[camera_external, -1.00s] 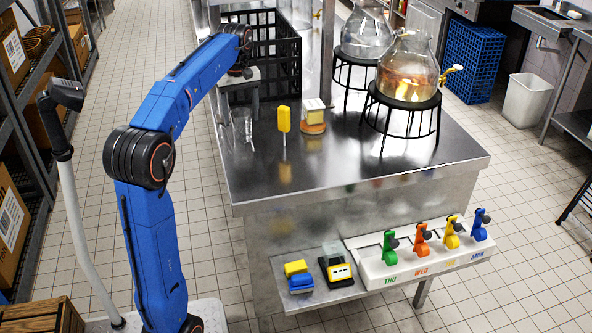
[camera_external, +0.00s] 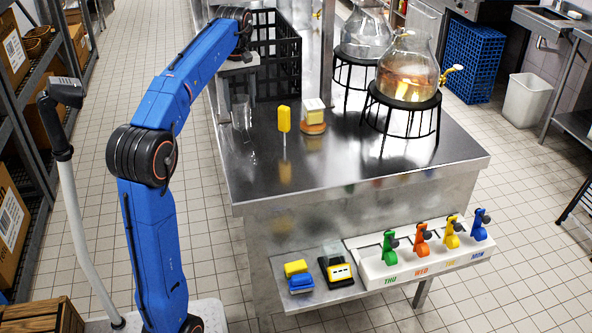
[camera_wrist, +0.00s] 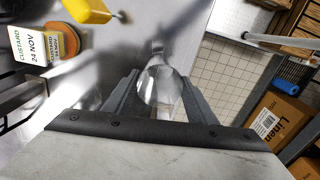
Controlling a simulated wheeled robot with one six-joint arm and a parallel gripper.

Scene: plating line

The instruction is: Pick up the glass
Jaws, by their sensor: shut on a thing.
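The clear glass (camera_wrist: 160,84) is between the two grey fingers of my gripper (camera_wrist: 157,93) in the wrist view. The fingers are shut on its sides. In the external view the glass (camera_external: 241,118) hangs upright under my wrist at the left part of the steel counter (camera_external: 350,165). It seems to be a little above the counter top, though its clear base and the reflection make the gap hard to judge. The fingers are hard to make out in this view.
Two glass dispensers (camera_external: 408,70) on black stands are farther right. A black crate (camera_external: 277,60) is behind. The front counter is clear.

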